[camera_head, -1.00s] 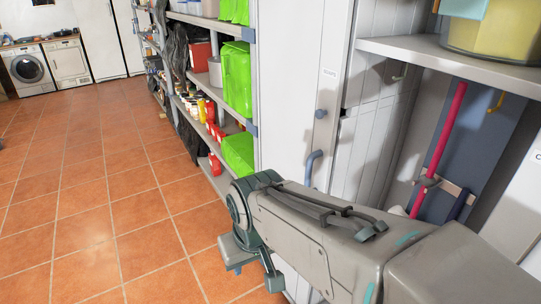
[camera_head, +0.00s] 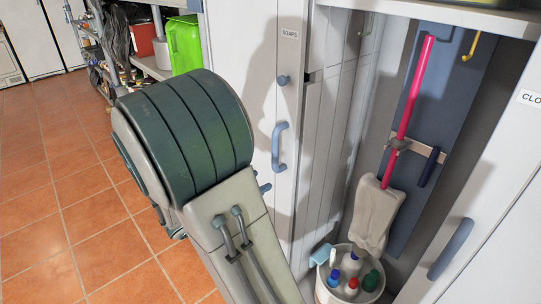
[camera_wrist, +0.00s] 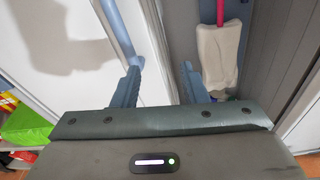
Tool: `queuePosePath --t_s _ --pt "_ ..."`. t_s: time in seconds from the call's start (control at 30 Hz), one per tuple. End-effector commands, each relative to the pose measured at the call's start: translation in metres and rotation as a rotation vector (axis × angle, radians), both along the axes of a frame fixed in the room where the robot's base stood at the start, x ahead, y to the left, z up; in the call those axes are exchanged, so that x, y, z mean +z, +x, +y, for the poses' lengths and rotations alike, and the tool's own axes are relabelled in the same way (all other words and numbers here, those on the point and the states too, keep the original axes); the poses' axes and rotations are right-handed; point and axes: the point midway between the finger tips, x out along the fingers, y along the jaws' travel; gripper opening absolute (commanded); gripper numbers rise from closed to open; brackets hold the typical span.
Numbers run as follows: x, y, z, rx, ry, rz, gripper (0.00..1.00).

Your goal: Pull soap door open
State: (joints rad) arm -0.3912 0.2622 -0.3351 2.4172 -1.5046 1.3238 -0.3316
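The white soap door (camera_head: 262,60) carries a "SOAPS" label, a round blue knob and an upright blue handle (camera_head: 279,147). It looks closed, though a small gap could not be told. In the wrist view the handle (camera_wrist: 115,25) runs down from the top to close by my left fingertip. My gripper (camera_wrist: 159,82) is open, with both fingers apart and nothing seen gripped between them. The handle lies left of most of the gap; I cannot tell whether a finger touches it. In the head view my arm hides the gripper and the lower door.
Right of the door is an open closet with a pink-handled mop (camera_head: 376,205) and a bucket (camera_head: 338,293) of bottles. Another closet door (camera_head: 490,215) with a blue handle stands at far right. Shelves with a green bin (camera_head: 187,45) stand left. Tiled floor is free at left.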

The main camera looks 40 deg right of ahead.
Motion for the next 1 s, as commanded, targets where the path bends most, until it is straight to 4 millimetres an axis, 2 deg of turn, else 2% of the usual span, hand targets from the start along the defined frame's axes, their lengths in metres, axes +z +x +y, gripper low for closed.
queuePosePath --t_s 0.03,0.13,0.27,0.37,0.47,0.8,1.0 --pt "-0.003 0.011 0.002 0.047 -0.058 0.039 0.39" --pt "-0.002 0.027 0.006 0.118 -0.141 0.091 0.39" --pt "-0.001 0.038 0.006 0.160 -0.189 0.119 0.39" --pt "0.000 0.041 -0.001 0.164 -0.196 0.121 0.39" --pt "0.000 0.045 -0.017 0.162 -0.194 0.122 0.39" --pt "0.000 0.064 -0.087 0.160 -0.193 0.120 0.39" --pt "0.000 0.072 -0.114 0.162 -0.192 0.120 0.39"
